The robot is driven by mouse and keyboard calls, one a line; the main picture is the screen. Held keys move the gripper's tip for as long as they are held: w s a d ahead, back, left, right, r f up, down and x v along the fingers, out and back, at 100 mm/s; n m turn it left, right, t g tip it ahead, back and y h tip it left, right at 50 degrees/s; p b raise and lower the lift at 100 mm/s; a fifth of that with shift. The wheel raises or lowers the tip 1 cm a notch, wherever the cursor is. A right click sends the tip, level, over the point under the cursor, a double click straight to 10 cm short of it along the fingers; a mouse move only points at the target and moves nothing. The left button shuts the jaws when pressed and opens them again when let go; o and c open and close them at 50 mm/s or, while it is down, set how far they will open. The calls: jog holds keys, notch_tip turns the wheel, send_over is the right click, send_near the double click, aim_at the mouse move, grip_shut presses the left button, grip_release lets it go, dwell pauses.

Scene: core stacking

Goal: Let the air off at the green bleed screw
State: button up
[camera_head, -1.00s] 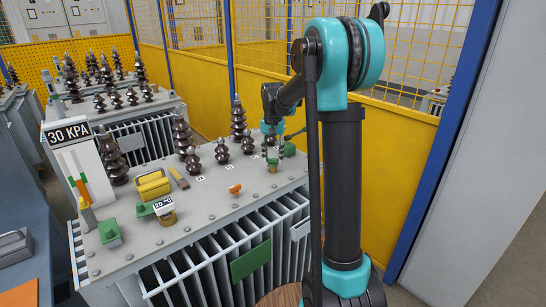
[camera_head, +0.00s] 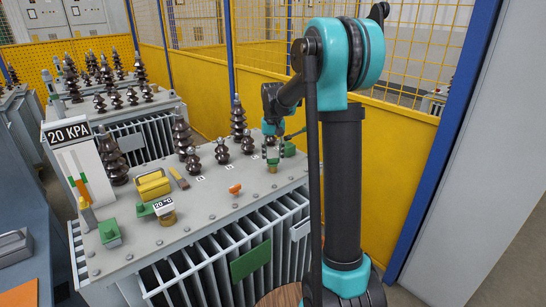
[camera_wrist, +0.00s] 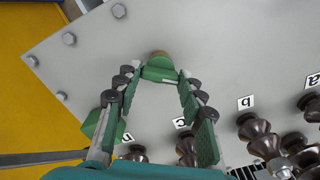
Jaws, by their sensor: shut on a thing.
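The green bleed screw (camera_wrist: 160,70) stands on the transformer's grey lid, with a brass-coloured base beneath its green head. My gripper (camera_wrist: 157,76) is shut on the green head, with a fingertip on either side in the wrist view. In the head view, my gripper (camera_head: 272,156) points down at the far right part of the lid, and its fingers partly hide the screw. A white gauge panel (camera_head: 85,165) at the left end of the lid reads 20 KPA. It has a green bar and an orange bar.
Dark insulators (camera_head: 193,163) stand along the lid's back edge, close left of my gripper. A green block (camera_wrist: 97,123) is beside the left finger. An orange tap (camera_head: 235,189), a yellow part (camera_head: 153,186) and a small display (camera_head: 164,207) stand on the lid. Yellow fencing (camera_head: 385,155) is behind.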

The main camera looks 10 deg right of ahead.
jog(key=o, duration=1.2)
jog(key=shift+c, duration=0.2)
notch_tip(320, 180, up, 12)
jog(key=s+d+f+t, duration=0.2)
jog(key=s+f, duration=0.9)
jog(key=s, duration=0.4)
jog(key=s+d+f+n+t, duration=0.1)
jog(key=s+d+f+t, duration=0.1)
jog(key=s+f, duration=0.9)
jog(key=s, duration=0.5)
jog(key=shift+f, duration=0.25)
